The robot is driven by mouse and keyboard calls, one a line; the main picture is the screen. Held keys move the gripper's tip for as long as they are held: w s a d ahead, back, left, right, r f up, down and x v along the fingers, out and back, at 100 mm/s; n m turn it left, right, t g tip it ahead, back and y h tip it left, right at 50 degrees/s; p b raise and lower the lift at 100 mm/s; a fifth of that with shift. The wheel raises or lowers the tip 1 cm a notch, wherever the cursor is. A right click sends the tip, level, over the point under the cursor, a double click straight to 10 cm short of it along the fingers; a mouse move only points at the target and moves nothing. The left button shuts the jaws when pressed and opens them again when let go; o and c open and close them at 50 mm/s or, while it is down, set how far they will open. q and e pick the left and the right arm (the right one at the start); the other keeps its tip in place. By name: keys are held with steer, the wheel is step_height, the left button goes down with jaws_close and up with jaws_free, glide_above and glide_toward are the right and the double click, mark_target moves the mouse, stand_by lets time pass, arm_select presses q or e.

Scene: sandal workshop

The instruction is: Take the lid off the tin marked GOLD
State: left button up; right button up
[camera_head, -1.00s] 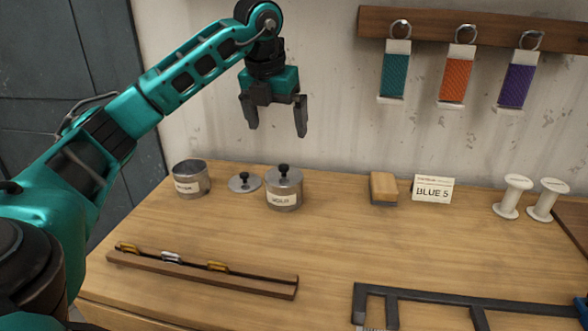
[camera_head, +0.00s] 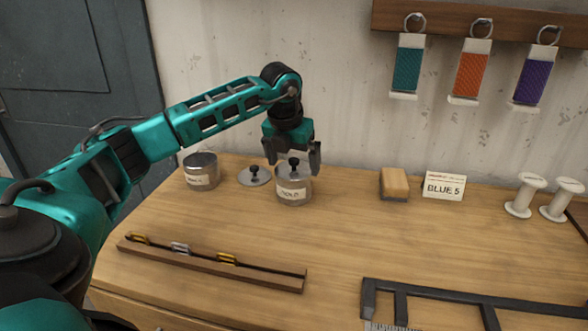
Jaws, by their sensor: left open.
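The tin marked GOLD (camera_head: 294,193) stands upright on the wooden table with its lid on, a black knob (camera_head: 293,165) on top. My left gripper (camera_head: 294,168) is open and points down over this tin, its fingers to either side of the knob. I cannot tell whether a finger touches the lid. The gripper hides part of the lid. My right gripper is not in view.
An open tin (camera_head: 201,171) stands to the left, with a loose knobbed lid (camera_head: 255,175) lying between the two tins. A wooden block (camera_head: 394,184) and a BLUE 5 card (camera_head: 444,186) stand to the right. A wooden rack (camera_head: 210,266) with small clips lies in front.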

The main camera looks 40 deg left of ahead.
arm_select(q)
steer(key=c, duration=0.7)
steer(key=shift+r, duration=0.15)
